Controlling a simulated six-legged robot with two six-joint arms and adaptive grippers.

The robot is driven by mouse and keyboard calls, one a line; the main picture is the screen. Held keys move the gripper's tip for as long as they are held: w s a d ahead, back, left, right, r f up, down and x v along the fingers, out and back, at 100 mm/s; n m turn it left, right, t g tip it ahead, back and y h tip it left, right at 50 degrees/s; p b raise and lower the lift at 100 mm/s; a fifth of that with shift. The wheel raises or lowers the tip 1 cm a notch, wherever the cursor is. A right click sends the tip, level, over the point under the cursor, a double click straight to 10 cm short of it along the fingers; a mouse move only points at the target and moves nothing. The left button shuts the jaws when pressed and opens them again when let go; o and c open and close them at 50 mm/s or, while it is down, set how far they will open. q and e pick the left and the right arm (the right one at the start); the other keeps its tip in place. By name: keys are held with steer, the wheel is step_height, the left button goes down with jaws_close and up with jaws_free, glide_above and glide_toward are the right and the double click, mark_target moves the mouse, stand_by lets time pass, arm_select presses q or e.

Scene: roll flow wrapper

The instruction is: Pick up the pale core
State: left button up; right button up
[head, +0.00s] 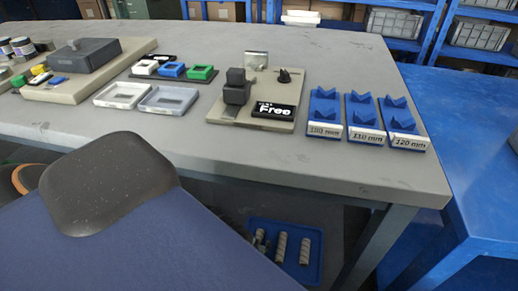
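Several small cylinders that look like cores lie in a blue tray (317,262) low down, below the table's front edge. A pale tan cylinder (281,247) lies near the tray's middle, and a similar one (305,251) lies to its right. Greyer pieces (260,241) lie to the left, partly hidden by a large blue surface. I cannot tell for sure which cylinder is the pale core. Neither of my grippers is in view.
The grey table (230,155) carries blue V-shaped rests (366,120) labelled 100, 110 and 120 mm, a beige fixture board (225,108) with a "Free" sign, and two shallow trays (168,99). A table leg (362,245) stands right of the blue tray. A blue bench (470,150) is at right.

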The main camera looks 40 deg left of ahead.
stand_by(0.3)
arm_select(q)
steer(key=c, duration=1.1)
